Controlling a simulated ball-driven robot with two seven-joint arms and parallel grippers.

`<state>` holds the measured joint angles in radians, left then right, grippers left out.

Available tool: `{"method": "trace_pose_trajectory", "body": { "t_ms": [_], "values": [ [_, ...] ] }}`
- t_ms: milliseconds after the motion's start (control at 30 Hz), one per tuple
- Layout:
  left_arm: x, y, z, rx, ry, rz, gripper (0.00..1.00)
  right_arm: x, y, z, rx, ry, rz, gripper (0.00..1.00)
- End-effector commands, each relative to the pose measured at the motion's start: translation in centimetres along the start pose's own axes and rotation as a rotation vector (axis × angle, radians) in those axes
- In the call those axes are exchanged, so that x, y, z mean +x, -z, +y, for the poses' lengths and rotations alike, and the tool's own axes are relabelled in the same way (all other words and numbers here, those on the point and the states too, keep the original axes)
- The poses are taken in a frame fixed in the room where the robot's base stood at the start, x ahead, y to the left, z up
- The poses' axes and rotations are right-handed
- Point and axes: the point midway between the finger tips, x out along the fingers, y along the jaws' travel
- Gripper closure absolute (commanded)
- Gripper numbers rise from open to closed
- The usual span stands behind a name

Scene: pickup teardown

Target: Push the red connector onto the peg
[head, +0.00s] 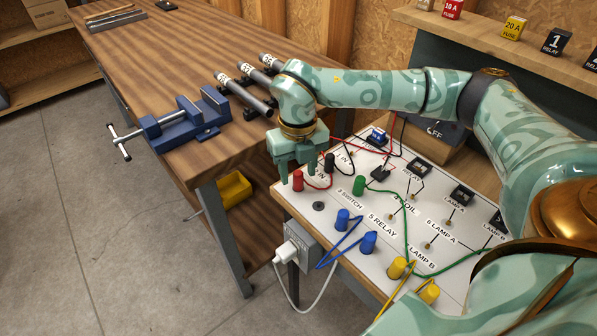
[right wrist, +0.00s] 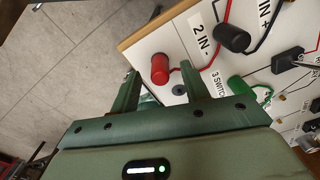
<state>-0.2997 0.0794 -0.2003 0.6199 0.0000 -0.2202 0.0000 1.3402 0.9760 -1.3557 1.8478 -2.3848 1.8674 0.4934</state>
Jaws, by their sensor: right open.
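The red connector (head: 298,181) stands upright at the near left corner of the white panel (head: 345,205), with a red wire running from it. It also shows in the right wrist view (right wrist: 160,68), by the "2 IN -" label. My right gripper (head: 298,170) is over that corner, pointing down at the connector. In the right wrist view its fingers (right wrist: 162,82) are open, with the red connector between and just beyond the tips. Whether they touch it I cannot tell. Any peg under the connector is hidden. My left gripper is not in view.
A black connector (head: 329,162) and a green connector (head: 359,185) stand close by. Blue connectors (head: 343,219) and yellow connectors (head: 397,267) stand nearer the front, with loose wires. A grey socket box (head: 300,242) hangs on the panel's side. A blue vise (head: 180,125) is on the wooden bench.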

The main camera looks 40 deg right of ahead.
Motion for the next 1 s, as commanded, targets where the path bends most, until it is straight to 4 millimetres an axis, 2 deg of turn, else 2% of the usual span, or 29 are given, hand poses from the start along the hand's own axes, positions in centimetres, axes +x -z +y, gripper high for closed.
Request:
{"method": "trace_pose_trajectory", "body": {
  "t_ms": [33,300,500,700,1000],
  "values": [
    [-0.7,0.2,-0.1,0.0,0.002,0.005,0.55,-1.6,-0.1,0.0,0.0,-0.003,-0.007,0.54],
    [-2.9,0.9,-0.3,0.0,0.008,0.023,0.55,-9.2,0.0,0.0,0.001,-0.003,-0.008,0.54],
    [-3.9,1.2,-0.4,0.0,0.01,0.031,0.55,-13.1,0.0,0.0,0.001,-0.001,-0.005,0.54],
    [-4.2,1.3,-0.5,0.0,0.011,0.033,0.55,-14.5,0.0,0.0,0.0,-0.001,-0.001,0.54],
    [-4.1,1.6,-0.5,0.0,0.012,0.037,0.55,-14.6,0.0,0.0,0.0,-0.001,0.0,0.54]
  ]
}}
